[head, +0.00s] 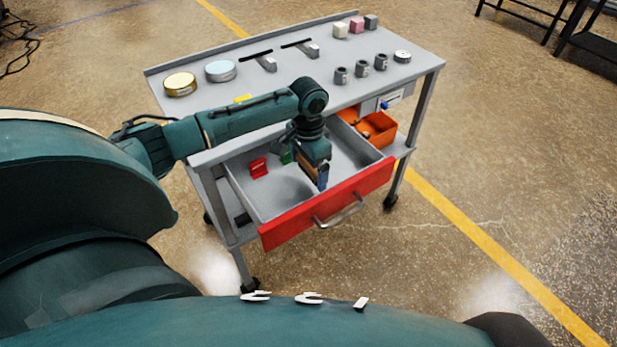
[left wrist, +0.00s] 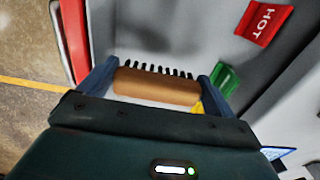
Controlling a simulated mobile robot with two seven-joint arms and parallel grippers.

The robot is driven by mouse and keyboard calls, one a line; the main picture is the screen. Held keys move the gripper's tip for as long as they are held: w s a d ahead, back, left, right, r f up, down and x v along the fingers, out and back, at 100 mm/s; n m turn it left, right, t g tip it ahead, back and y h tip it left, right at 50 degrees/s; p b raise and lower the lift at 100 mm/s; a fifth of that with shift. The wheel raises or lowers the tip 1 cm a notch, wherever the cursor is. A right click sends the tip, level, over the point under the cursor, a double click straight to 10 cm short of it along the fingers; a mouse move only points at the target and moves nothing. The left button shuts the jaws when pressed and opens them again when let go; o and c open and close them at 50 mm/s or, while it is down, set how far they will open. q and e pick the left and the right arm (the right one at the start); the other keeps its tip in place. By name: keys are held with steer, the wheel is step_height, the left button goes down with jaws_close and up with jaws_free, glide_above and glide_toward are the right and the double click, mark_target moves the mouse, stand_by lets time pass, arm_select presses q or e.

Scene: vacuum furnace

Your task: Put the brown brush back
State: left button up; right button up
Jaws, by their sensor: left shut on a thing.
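The brown brush (left wrist: 157,86) with dark bristles sits crosswise between the blue fingers of my left gripper (left wrist: 157,80) in the left wrist view. The gripper is shut on it. In the head view my left gripper (head: 316,182) points down over the open drawer (head: 285,190), near its red front. A little of the brush's brown shows beside the fingers there. I cannot tell whether the brush touches the drawer floor. My right gripper is not in view.
The drawer also holds a red HOT tag (head: 259,167) and a green piece (head: 286,157). The grey cart top (head: 300,75) carries round tins, small grey cups and coloured blocks. An orange bin (head: 379,129) stands right of the drawer.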

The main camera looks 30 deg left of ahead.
mark_target(308, 172)
arm_select(q)
step_height(308, 172, down, 4)
steer(key=shift+r, duration=0.1)
steer(key=o, duration=0.6)
step_height(308, 172, up, 11)
steer(key=shift+r+p, duration=0.1)
steer(key=shift+p, duration=0.2)
steer(key=shift+r, duration=0.5)
